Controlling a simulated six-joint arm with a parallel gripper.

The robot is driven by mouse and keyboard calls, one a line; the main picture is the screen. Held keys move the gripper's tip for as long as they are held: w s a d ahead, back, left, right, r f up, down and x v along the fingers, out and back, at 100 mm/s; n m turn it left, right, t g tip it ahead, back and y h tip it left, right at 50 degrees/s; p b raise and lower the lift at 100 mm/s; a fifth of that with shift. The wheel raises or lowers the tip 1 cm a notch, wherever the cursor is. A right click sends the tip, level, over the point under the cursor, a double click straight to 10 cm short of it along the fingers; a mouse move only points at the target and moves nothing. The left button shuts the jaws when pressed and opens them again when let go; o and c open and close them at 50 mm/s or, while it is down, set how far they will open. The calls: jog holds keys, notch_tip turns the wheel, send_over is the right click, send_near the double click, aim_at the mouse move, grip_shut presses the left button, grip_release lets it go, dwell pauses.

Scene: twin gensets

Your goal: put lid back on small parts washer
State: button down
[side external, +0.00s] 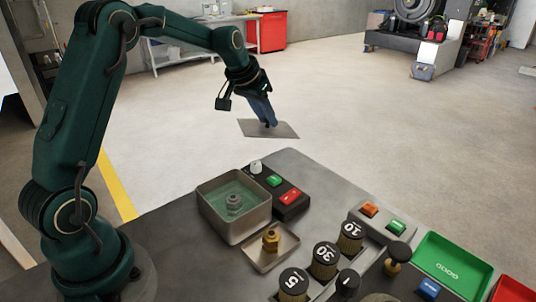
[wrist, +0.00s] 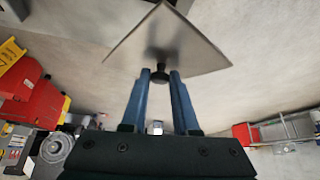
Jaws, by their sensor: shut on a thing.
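The lid (side external: 283,131) is a flat grey metal plate with a dark knob. My gripper (side external: 271,123) is shut on the lid's knob and holds the lid in the air, past the table's far edge. In the wrist view the two blue fingers of my gripper (wrist: 159,74) close around the black knob, and the lid (wrist: 190,45) spreads out beyond them. The small parts washer (side external: 262,222) is an open square metal tub with greenish liquid. A grey hex nut (side external: 234,203) sits inside it. The lid is apart from the washer, above and behind it.
A small tray (side external: 285,258) with a brass fitting (side external: 271,240) stands in front of the washer. A panel with green and red buttons (side external: 291,196) is at its right. Numbered black cylinders (side external: 326,256) and a green bin (side external: 455,265) are further right. The air above the washer is clear.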

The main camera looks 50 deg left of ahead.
jog(key=shift+s+a+r, duration=0.35)
jog(key=shift+a, duration=0.15)
jog(key=shift+s, duration=0.1)
jog(key=shift+s+d+f+m+t+h, duration=0.3)
jog(key=shift+m+h, duration=0.2)
jog(key=shift+m, duration=0.4)
jog(key=shift+s+d+r+m+g+h, duration=0.5)
jog(key=shift+s+d+m+h, duration=1.45)
jog(key=shift+s+m, duration=1.35)
jog(key=shift+s+d+r+m+g+h, duration=0.45)
jog(key=shift+s+d+m+h, duration=1.5)
jog(key=shift+s, duration=2.4)
jog(key=shift+m+y, duration=0.25)
jog(key=shift+y, duration=0.15)
jog(key=shift+d+f, duration=0.2)
jog(key=shift+f, duration=2.8)
jog(key=shift+f, duration=0.25)
